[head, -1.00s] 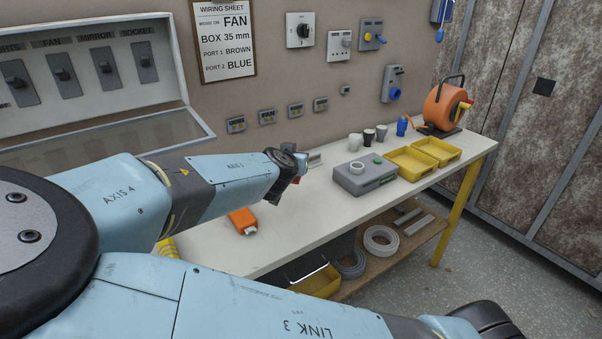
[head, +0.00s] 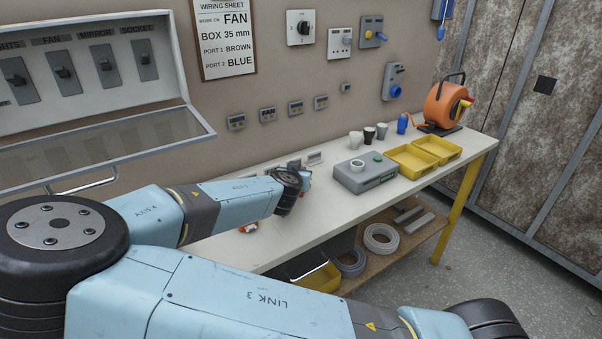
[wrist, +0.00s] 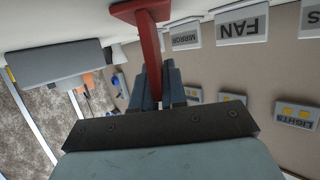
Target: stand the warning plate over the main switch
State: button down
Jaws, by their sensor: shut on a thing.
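My gripper (wrist: 160,78) is shut on a red T-shaped piece (wrist: 150,40), seemingly the warning plate. In the wrist view its narrow stem is between the fingers and its wide flat end is toward the white bench; no lettering shows on it. Whether it touches the bench I cannot tell. In the head view my gripper (head: 297,187) is over the bench, and the piece is mostly hidden by the wrist. A pale wall plate with a black rotary knob (head: 300,27), possibly the main switch, is above the bench, beside the wiring sheet (head: 224,36).
Small label stands, such as FAN (wrist: 241,22) and MIRROR (wrist: 186,36), stand near the wall. A grey box (head: 365,178), yellow trays (head: 411,158), cups and an orange reel (head: 444,103) occupy the right of the bench (head: 330,213). An open switch cabinet (head: 88,70) hangs left.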

jog(key=c, duration=1.2)
grip_release()
jog(key=shift+f, duration=0.1)
jog(key=shift+o, duration=0.2)
